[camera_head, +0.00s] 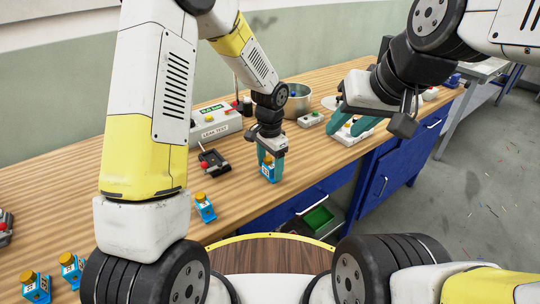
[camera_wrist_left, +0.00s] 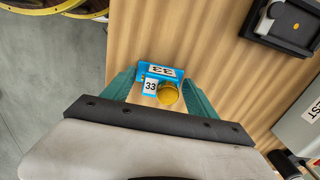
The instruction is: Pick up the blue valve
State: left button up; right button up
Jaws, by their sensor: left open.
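A blue valve (camera_head: 268,174) with a yellow cap stands on the wooden bench, near its front edge. In the left wrist view the blue valve (camera_wrist_left: 158,72) shows the label 33 and its round yellow cap. My left gripper (camera_head: 267,160) is open and reaches down over this valve; in the wrist view its teal fingers (camera_wrist_left: 160,82) lie on either side of it. Whether they touch it I cannot tell. Another blue valve (camera_head: 205,208) stands to the left, and two more (camera_head: 72,268) (camera_head: 35,287) stand at lower left. My right gripper (camera_head: 347,128) is open over the bench's right part.
A leak test box (camera_head: 214,125) and a black fixture with a red knob (camera_head: 213,161) stand left of my left gripper. A metal bowl (camera_head: 297,103) and a small white box (camera_head: 311,120) are behind it. Blue drawers (camera_head: 390,175) are under the bench.

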pick_arm(q)
grip_shut()
dwell(0.3)
jog(key=shift+r, duration=0.1)
